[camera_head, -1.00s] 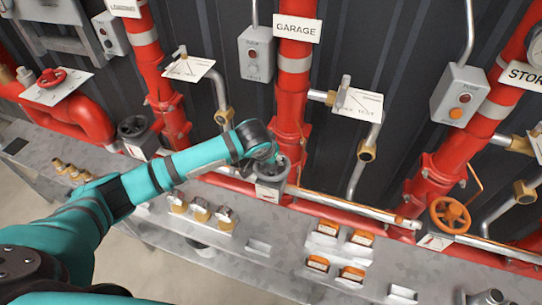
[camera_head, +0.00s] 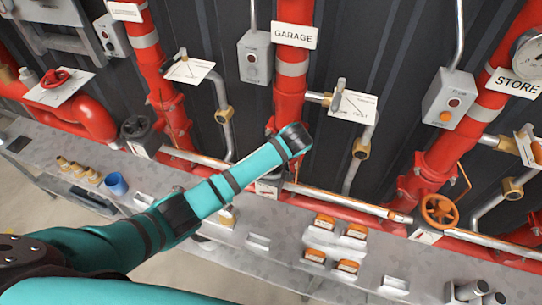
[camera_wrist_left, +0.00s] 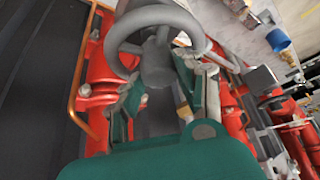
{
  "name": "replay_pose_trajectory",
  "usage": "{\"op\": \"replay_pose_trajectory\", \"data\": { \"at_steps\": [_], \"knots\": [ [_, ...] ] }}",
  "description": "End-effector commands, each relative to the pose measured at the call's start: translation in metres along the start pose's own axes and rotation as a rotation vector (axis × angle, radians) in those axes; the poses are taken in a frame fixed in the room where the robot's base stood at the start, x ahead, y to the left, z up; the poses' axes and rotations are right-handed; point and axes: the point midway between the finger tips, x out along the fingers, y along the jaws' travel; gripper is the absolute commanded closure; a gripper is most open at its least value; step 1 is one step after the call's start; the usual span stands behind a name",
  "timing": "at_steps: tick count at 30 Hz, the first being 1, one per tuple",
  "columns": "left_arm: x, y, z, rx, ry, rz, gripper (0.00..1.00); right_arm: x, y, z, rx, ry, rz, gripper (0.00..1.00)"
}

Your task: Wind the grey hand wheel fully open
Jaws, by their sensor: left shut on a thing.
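The grey hand wheel (camera_wrist_left: 112,42) shows in the left wrist view as a thick round rim with a darker hub. In the head view it is hidden behind my left arm, at the foot of the red GARAGE pipe (camera_head: 290,85). My left gripper (camera_wrist_left: 168,88) has its green fingers on either side of the wheel's near part and is shut on the wheel. The exact contact at the rim is partly hidden. In the head view the left gripper's fingers are hidden. My right gripper is in neither view.
A thin pipe (camera_head: 350,203) runs along the bench (camera_head: 205,180).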

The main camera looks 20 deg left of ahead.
Motion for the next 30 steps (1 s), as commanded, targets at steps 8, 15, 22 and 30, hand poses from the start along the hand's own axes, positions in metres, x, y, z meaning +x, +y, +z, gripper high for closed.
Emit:
{"op": "replay_pose_trajectory", "data": {
  "at_steps": [8,15,22,30],
  "knots": [
    [0.001,0.003,0.000,-0.387,0.000,-0.224,1.00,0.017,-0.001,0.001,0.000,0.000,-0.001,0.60],
    [0.000,0.002,-0.002,-0.399,0.002,-0.231,1.00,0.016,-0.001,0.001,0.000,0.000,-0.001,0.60],
    [0.004,0.004,0.001,-0.515,-0.001,-0.297,1.00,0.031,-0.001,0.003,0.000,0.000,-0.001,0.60],
    [0.005,0.005,-0.001,-0.751,0.000,-0.431,1.00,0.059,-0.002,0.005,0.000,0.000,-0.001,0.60]
  ]
}}
